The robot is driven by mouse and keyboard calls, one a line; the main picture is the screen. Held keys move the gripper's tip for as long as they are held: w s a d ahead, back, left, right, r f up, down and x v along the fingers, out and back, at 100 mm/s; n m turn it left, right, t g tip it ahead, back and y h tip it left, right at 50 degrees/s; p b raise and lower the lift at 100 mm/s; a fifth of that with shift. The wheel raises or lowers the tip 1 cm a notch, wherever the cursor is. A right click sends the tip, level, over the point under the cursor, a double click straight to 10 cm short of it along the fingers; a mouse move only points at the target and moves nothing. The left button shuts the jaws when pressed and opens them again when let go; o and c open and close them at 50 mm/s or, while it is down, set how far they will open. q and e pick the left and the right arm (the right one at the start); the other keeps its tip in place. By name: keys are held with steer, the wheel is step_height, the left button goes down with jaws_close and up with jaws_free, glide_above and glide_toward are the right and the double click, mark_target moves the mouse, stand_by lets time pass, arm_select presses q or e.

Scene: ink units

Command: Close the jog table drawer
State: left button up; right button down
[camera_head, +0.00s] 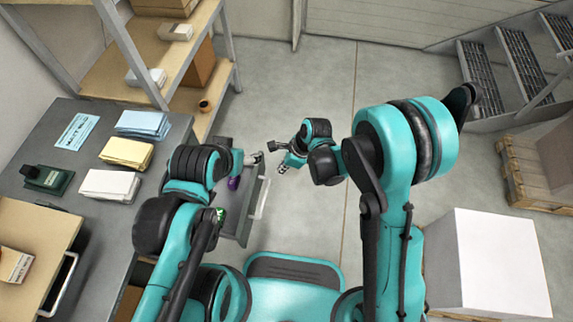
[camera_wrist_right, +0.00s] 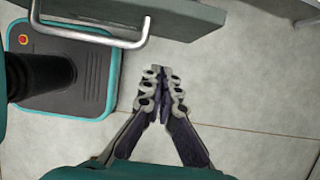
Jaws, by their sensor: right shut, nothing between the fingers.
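The jog table drawer (camera_head: 243,228) stands pulled out from the right side of the grey table. Its front carries a pale bar handle (camera_head: 263,200). In the right wrist view the drawer front (camera_wrist_right: 175,18) and its handle (camera_wrist_right: 143,36) show at the top. My right gripper (camera_head: 283,168) is shut and empty, a little beyond the drawer's far front corner and over the floor. Its closed fingers also show in the wrist view (camera_wrist_right: 163,90), apart from the handle.
A purple item (camera_head: 233,183) and a green item (camera_head: 219,213) show at the drawer. The grey table (camera_head: 60,190) holds paper stacks and a dark green box (camera_head: 46,179). Shelves (camera_head: 150,75) stand behind. A white block (camera_head: 495,260) is at right. Floor beyond the drawer is clear.

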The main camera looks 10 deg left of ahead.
steer(key=a, duration=0.1)
steer(key=a+f+b, duration=0.1)
steer(key=a, duration=0.1)
steer(key=a+f, duration=0.1)
steer(key=a, duration=0.1)
steer(key=shift+w+f+b, duration=0.1)
steer(key=shift+f+b, duration=0.1)
steer(key=shift+b, duration=0.2)
